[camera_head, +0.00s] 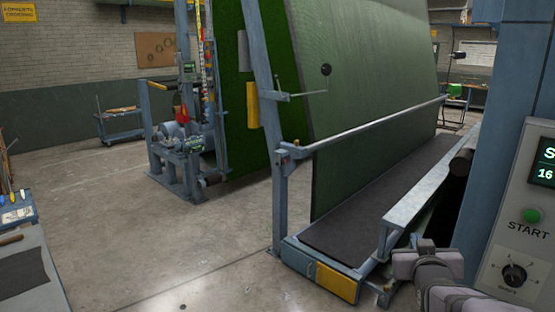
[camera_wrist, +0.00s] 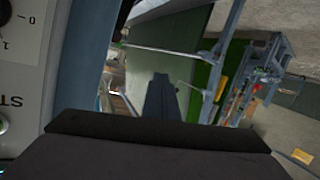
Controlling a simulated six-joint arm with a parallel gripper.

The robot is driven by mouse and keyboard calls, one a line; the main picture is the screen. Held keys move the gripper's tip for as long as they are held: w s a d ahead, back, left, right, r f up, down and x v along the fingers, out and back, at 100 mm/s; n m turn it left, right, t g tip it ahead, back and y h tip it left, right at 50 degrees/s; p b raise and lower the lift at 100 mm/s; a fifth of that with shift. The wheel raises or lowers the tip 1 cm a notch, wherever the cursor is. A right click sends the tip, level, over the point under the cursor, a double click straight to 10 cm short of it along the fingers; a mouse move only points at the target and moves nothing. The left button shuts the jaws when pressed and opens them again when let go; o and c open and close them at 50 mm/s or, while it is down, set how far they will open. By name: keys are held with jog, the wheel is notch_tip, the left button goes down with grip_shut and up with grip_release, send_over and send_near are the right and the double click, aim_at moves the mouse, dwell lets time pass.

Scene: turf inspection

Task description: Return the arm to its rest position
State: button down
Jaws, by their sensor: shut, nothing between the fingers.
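My gripper (camera_wrist: 160,84) shows in the wrist view as a narrow dark shape beyond the wide black body at the bottom edge. Its fingers are together with nothing between them. In the head view my arm is at the lower right corner, and the dark end of my gripper (camera_head: 427,246) points away from the camera. It is in front of the machine's frame and left of the control panel (camera_head: 524,215). The panel has a green START button (camera_head: 532,215), a dial (camera_head: 514,275) and a partly cut-off display.
A large tilted green sheet (camera_head: 380,90) stands in a blue frame with a rail (camera_head: 370,125) and a dark bed (camera_head: 375,205). A workbench (camera_head: 30,275) is at the left. A cart (camera_head: 120,125) stands behind. The concrete floor (camera_head: 150,235) between is clear.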

jog(key=s+a+f+g+y+b, duration=0.1)
jog(key=s+a+f+g+y, duration=0.15)
jog(key=s+a+f, duration=0.5)
jog(key=s+a+f+g+y+b, duration=0.15)
jog(key=a+f+g, duration=0.25)
jog(key=f, duration=0.7)
jog(key=s+a+f+n+g, duration=0.1)
jog(key=s+a+f+g, duration=0.3)
jog(key=s, duration=0.5)
jog(key=s+a+f+g+y, duration=0.1)
jog(key=s+a+f+g, duration=0.2)
jog(key=s, duration=0.7)
notch_tip(320, 180, down, 3)
jog(key=shift+a+r+n+g+b, duration=0.2)
jog(key=shift+a+n+g+b, duration=0.2)
jog(key=shift+a, duration=0.3)
